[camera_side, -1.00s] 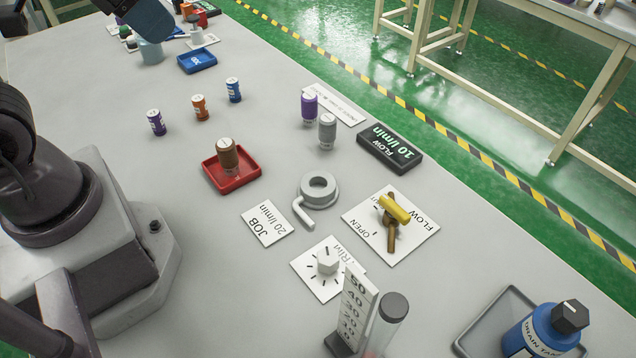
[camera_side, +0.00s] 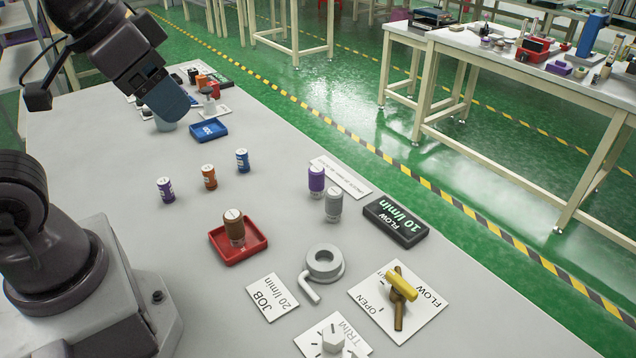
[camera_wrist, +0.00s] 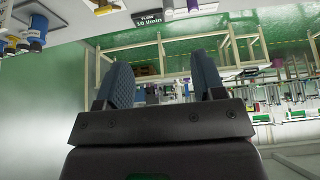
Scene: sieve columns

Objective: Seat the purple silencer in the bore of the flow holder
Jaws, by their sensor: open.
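A purple silencer (camera_side: 316,181) with a pale lower part stands upright on the bench, beside a grey one (camera_side: 333,205). A second purple-topped piece (camera_side: 165,189) with a label band stands farther left; I cannot tell its kind. The likely flow holder is a grey ring (camera_side: 323,262) with a bent side tube, lying on the bench with its central bore open and empty.
A brown piece stands in a red tray (camera_side: 218,254). Orange (camera_side: 209,176) and blue (camera_side: 242,160) pieces stand nearby. A blue tray (camera_side: 209,130), a flow display (camera_side: 396,222) and a yellow-handled valve (camera_side: 401,285) are around.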

